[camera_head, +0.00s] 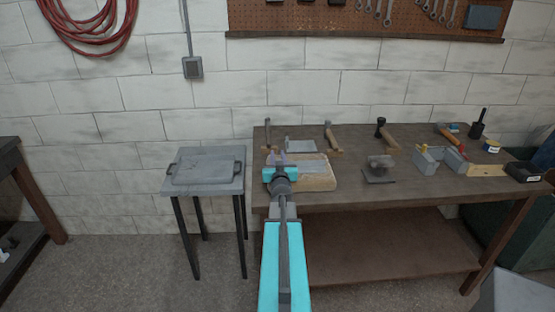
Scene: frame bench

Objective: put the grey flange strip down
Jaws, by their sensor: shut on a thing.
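My gripper (279,160) is at the end of my cyan arm, over the left part of the bench. It is shut on the grey flange strip (312,165), a flat pale grey piece showing to the right of the jaws. The strip lies over or just above a light wooden block (319,182); I cannot tell whether they touch. My wrist and jaws hide the strip's left part and the block's left end.
The brown workbench (350,195) carries a grey plate (301,145) behind the gripper, several wooden-handled tools, a small dark-based device (379,169) and grey blocks (428,160). A small grey table (176,191) with a handled plate (205,168) stands left, across a gap.

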